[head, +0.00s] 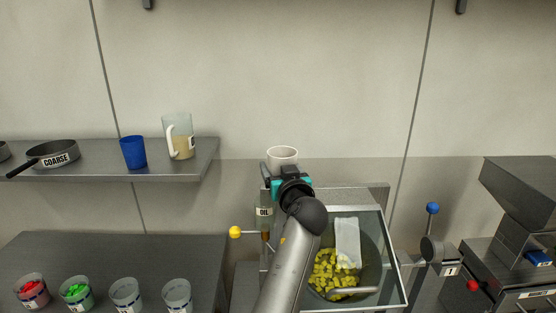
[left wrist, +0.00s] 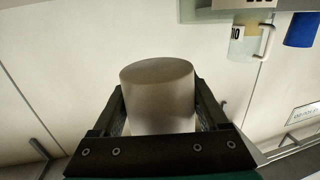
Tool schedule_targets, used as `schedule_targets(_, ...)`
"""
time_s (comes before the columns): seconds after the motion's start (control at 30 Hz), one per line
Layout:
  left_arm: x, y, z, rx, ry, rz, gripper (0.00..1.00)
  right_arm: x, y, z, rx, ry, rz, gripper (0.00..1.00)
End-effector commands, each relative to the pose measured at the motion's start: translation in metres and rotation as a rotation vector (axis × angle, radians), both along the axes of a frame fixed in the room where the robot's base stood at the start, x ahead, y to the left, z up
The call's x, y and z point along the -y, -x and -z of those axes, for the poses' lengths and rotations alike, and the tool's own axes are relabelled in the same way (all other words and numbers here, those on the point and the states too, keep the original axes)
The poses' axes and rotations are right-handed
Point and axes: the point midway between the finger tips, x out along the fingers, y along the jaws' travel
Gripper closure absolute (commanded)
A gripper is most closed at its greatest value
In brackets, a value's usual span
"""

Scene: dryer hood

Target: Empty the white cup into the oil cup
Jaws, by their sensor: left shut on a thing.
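The white cup (head: 282,154) is held above the left end of the machine, with its rim up and looking roughly upright in the head view. My left gripper (head: 287,177) is shut on it. In the left wrist view the cup (left wrist: 158,90) sits between both fingers of my left gripper (left wrist: 160,115); its contents cannot be seen. The oil cup (head: 264,211), marked OIL, is below the white cup and left of my wrist, mostly hidden by my arm. My right gripper is not in view.
A glass-topped chamber (head: 392,255) with yellow pieces (head: 332,272) is at the right of my arm. A yellow-knobbed lever (head: 235,232) stands left. The shelf (head: 200,161) holds a blue cup (head: 133,152), a jug (head: 178,137) and a COARSE pan (head: 52,153). Several small cups (head: 125,294) stand lower left.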

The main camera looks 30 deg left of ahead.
Motion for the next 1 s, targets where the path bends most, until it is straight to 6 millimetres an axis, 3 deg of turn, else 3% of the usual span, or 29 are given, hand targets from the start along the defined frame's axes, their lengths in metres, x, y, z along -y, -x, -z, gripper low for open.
schedule_targets(0.4,0.0,0.0,-0.001,0.008,0.004,0.0,0.86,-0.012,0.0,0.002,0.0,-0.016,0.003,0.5)
schedule_targets(1.0,0.003,-0.004,-0.003,0.082,0.058,0.0,0.86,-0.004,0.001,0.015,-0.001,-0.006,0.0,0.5)
